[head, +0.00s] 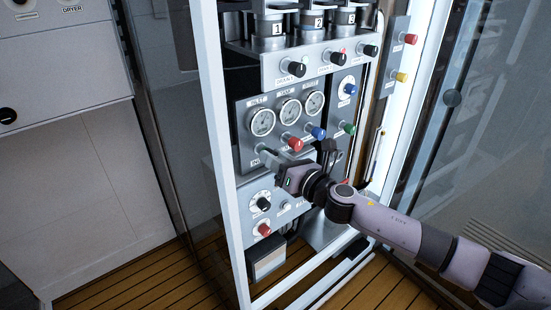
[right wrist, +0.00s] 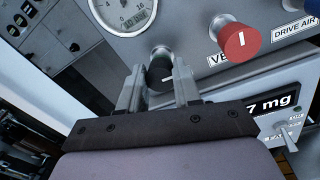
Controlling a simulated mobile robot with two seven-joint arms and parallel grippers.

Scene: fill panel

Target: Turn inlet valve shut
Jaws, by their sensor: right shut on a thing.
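The inlet valve is a black round knob (right wrist: 160,72) with a white pointer line, below a round gauge, in the right wrist view. The gauge also shows in the head view as the inlet gauge (head: 262,121), leftmost of three. My right gripper (head: 264,155) reaches to the panel just under this gauge. In the right wrist view its two fingers (right wrist: 158,90) stand on either side of the knob, shut on it. The fingers and gripper body hide most of the knob in the head view. My left gripper is not in view.
A red knob (head: 294,144) sits close right of my gripper, then a blue knob (head: 318,133) and a green knob (head: 349,128). A lower panel has a black dial (head: 263,204) and a red button (head: 264,229). A white frame post (head: 222,150) stands left.

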